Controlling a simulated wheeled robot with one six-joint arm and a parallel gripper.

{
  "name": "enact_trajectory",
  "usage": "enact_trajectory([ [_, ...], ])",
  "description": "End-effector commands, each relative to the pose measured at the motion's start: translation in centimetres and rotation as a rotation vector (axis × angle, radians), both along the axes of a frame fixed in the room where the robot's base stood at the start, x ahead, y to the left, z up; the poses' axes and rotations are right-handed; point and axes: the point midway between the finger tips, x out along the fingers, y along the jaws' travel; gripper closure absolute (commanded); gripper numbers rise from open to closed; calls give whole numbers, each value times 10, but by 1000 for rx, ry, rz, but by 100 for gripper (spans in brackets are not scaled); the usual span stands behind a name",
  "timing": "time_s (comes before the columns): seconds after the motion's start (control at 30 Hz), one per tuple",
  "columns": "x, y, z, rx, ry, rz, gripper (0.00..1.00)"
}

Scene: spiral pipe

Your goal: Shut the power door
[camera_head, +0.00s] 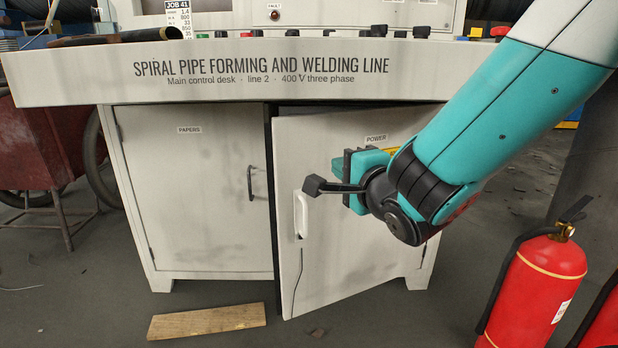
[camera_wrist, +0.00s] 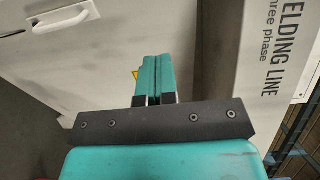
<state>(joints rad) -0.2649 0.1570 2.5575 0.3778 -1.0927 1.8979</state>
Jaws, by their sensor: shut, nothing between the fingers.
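The power door (camera_head: 340,260) is the pale right-hand door of the control desk, under a "POWER" label. It stands ajar, its free left edge swung out towards me, with a dark gap beside it. Its white handle (camera_head: 300,215) is near that edge and also shows at the upper left of the wrist view (camera_wrist: 65,17). My gripper (camera_head: 340,169) is in front of the door's upper part, right of the handle. In the wrist view its teal fingers (camera_wrist: 152,65) are together and empty, pointing at the door. I cannot tell whether they touch it. My arm hides the door's upper right.
The papers door (camera_head: 190,200) on the left looks shut, with a dark handle (camera_head: 251,183). A wooden plank (camera_head: 206,321) lies on the floor before the desk. A red fire extinguisher (camera_head: 535,290) stands at the right. The desk top (camera_head: 230,75) overhangs the doors.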

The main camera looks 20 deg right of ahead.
Motion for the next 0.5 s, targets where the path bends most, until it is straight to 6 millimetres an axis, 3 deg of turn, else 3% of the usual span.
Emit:
enact_trajectory([
  [0.27,20,1,1,18,-19,3,100],
  [0.5,70,6,1,19,-20,3,100],
])
